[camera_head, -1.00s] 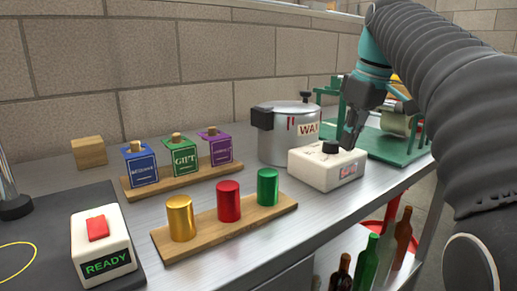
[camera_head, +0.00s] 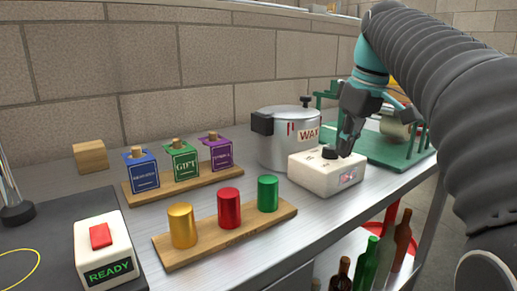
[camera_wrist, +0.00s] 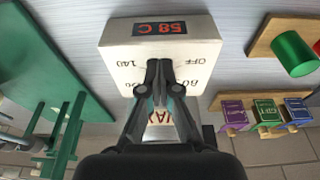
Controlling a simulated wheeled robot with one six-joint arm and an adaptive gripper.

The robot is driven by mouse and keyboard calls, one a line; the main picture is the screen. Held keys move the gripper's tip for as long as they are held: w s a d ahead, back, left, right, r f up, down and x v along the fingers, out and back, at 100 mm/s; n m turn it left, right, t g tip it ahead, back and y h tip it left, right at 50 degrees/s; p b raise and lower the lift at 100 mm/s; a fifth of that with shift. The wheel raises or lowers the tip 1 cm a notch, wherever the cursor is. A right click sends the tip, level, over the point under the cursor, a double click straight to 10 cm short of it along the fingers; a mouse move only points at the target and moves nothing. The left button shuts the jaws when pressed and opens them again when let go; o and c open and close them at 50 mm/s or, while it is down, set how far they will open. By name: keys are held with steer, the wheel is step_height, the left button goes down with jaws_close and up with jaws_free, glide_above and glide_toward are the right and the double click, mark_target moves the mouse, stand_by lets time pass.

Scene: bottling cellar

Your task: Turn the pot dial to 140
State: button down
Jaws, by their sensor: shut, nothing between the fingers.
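The white dial box (camera_head: 326,175) stands on the steel bench in front of the silver pot marked WAX (camera_head: 288,140). The black dial (camera_head: 330,152) is on top of the box. In the wrist view the box (camera_wrist: 200,55) shows a red display (camera_wrist: 160,28) reading 58 C, upside down, with the marks OFF, 80 and 140 on its top. My gripper (camera_head: 346,150) is shut and empty, its fingertips at the right side of the dial in the head view. In the wrist view my gripper (camera_wrist: 154,95) covers the dial, so its pointer is hidden and contact cannot be told.
A green metal stand (camera_head: 385,146) is right of the box. Gold, red and green capsules stand on a wooden board (camera_head: 215,240) to the left, with blue, green and purple boxes behind. A READY button box (camera_head: 105,255) is at front left.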

steer(key=shift+s+a+p, duration=0.3)
steer(key=shift+a+p, duration=0.3)
steer(key=shift+a, duration=0.05)
stand_by(0.4)
steer(key=shift+s, duration=0.25)
steer(key=shift+s+d, duration=0.1)
steer(key=shift+w+a+p+v, duration=0.1)
steer(key=shift+w+v, duration=0.05)
steer(key=shift+v, duration=0.65)
steer(key=shift+w+a+p+v, duration=0.1)
steer(key=shift+w+v, duration=0.05)
steer(key=shift+v, duration=0.65)
steer(key=shift+w+a+p+v, duration=0.1)
steer(key=shift+w+a+v, duration=0.05)
steer(key=shift+v, duration=0.7)
steer(key=shift+r, duration=0.6)
steer(key=shift+s, duration=0.1)
